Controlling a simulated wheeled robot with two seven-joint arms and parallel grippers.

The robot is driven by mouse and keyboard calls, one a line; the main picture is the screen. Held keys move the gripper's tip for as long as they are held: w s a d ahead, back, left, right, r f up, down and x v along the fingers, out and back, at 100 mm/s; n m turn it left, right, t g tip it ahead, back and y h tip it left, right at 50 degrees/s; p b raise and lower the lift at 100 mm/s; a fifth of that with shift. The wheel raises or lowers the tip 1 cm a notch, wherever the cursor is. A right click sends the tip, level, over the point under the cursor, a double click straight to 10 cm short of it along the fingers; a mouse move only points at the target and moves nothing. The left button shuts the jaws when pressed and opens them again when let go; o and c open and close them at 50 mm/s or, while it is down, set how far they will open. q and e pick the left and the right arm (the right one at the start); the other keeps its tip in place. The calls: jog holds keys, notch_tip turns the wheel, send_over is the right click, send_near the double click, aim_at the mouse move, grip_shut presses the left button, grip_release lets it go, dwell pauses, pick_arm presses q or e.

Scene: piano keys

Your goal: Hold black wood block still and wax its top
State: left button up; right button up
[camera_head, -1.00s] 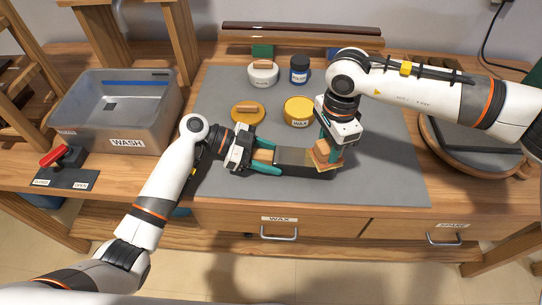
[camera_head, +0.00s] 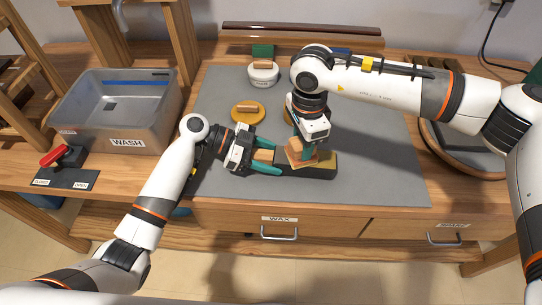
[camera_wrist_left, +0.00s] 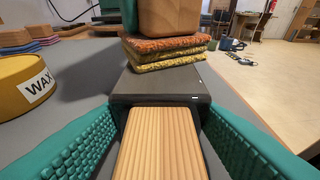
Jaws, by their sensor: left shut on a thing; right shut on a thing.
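The black wood block (camera_head: 322,168) lies flat on the grey mat. My left gripper (camera_head: 266,157) is shut on its left end, with teal fingers along both sides. In the left wrist view, a ribbed pale wood piece (camera_wrist_left: 160,145) sits between the fingers, and the black block (camera_wrist_left: 160,88) extends ahead of it. My right gripper (camera_head: 303,144) is shut on a wood-handled pad (camera_head: 303,158) from above. The pad's orange and yellow layers (camera_wrist_left: 165,50) sit across the block's top, seemingly touching it. Its underside is hidden.
A yellow tin labelled WAX (camera_wrist_left: 27,88) stands on the mat (camera_head: 370,135), mostly hidden in the head view by my right arm. A grey WASH tub (camera_head: 125,125) stands left.

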aim_at(288, 150)
jog(key=shift+w+a+r, duration=0.1)
jog(key=shift+a, duration=1.5)
jog(key=shift+s+d+f, duration=0.15)
jog(key=shift+d+f, duration=0.05)
jog(key=shift+d, duration=1.55)
jog(key=shift+s+d+f, duration=0.1)
jog(key=shift+d+f, duration=0.05)
jog(key=shift+d, duration=1.6)
jog(key=shift+s+d+r, duration=0.1)
jog(key=shift+d+r, duration=0.1)
jog(key=shift+d, duration=1.2)
jog(key=shift+a+r, duration=0.2)
jog(key=shift+a, duration=1.55)
jog(key=shift+w+a+f, duration=0.15)
jog(key=shift+w+a, duration=0.05)
jog(key=shift+a, duration=1.35)
jog(key=shift+w+a+f, duration=0.1)
jog(key=shift+w+a, duration=0.05)
jog(key=shift+a, duration=1.4)
jog(key=shift+r, duration=0.1)
jog(key=shift+r, duration=3.45)
